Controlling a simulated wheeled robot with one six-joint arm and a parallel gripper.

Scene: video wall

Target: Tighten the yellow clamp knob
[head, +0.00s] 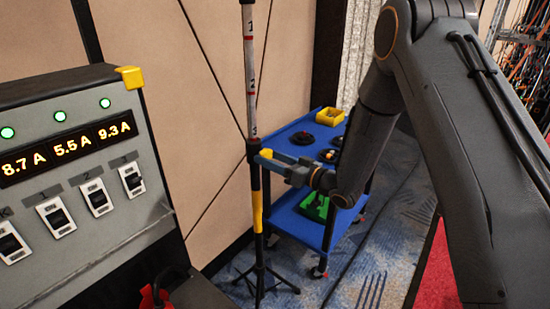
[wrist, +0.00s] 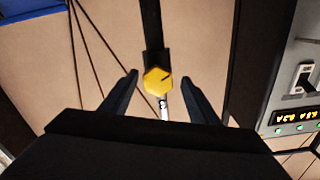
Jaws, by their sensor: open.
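The yellow clamp knob (wrist: 157,80) is a hexagonal knob with a dark line on its face, on a dark upright pole (wrist: 152,30). In the head view the knob (head: 266,153) sits on the black clamp of a stand pole (head: 251,80) with red marks and numbers. My gripper (wrist: 159,76) is open, with a dark finger on each side of the knob and a gap to both. In the head view my gripper (head: 272,162) is level with the clamp, its fingers reaching to the knob. I cannot tell how deep the knob is between the fingers.
A grey panel (head: 75,130) with current readouts and switches stands at the left. A blue cart (head: 300,218) with a yellow bin (head: 330,115) and black discs is behind my gripper. The stand's tripod feet (head: 262,275) rest on the patterned carpet. A beige wall (head: 180,70) is behind.

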